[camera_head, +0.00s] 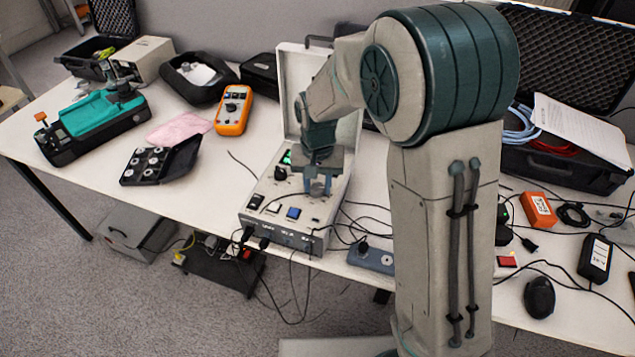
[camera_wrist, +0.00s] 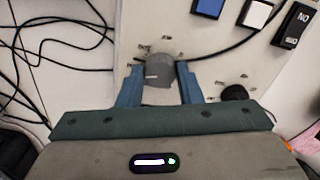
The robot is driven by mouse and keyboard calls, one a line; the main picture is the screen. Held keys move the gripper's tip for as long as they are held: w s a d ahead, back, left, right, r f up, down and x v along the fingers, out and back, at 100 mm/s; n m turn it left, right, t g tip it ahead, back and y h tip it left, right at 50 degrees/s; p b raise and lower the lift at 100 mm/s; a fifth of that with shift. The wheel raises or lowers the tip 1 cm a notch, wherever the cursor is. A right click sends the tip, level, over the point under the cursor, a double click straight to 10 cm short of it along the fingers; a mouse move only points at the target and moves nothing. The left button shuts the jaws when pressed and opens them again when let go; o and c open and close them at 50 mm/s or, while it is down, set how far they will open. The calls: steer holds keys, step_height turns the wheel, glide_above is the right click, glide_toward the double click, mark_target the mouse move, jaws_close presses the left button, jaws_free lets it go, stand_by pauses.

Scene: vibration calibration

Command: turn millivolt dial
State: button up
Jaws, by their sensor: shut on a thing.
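The calibrator (camera_head: 285,236) is a grey-white case with an open lid, standing on the white table. Its panel carries a grey round dial (camera_wrist: 159,70), which I take to be the millivolt dial; small marks surround it, too blurred to read. My gripper (camera_head: 318,188) reaches down onto the right part of the panel. In the wrist view its two blue fingers stand on either side of the grey dial and are shut on it. In the head view the dial is mostly hidden by my gripper.
A black knob (camera_wrist: 234,93) sits close by on the panel. A blue button (camera_head: 293,213), a white button (camera_head: 272,208) and a black switch (camera_head: 256,201) lie along its front. Cables run over the panel and table. An orange multimeter (camera_head: 233,110) lies to the left.

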mark_target(318, 187)
steer(key=m, duration=0.3)
steer(key=shift+m, duration=0.4)
steer(key=shift+m+p, duration=0.45)
steer(key=shift+m, duration=1.55)
steer(key=o, duration=1)
steer(key=shift+r, duration=0.1)
step_height(318, 187, up, 14)
steer(key=shift+f+p, duration=0.15)
steer(key=shift+p, duration=0.2)
steer(key=shift+d, duration=0.1)
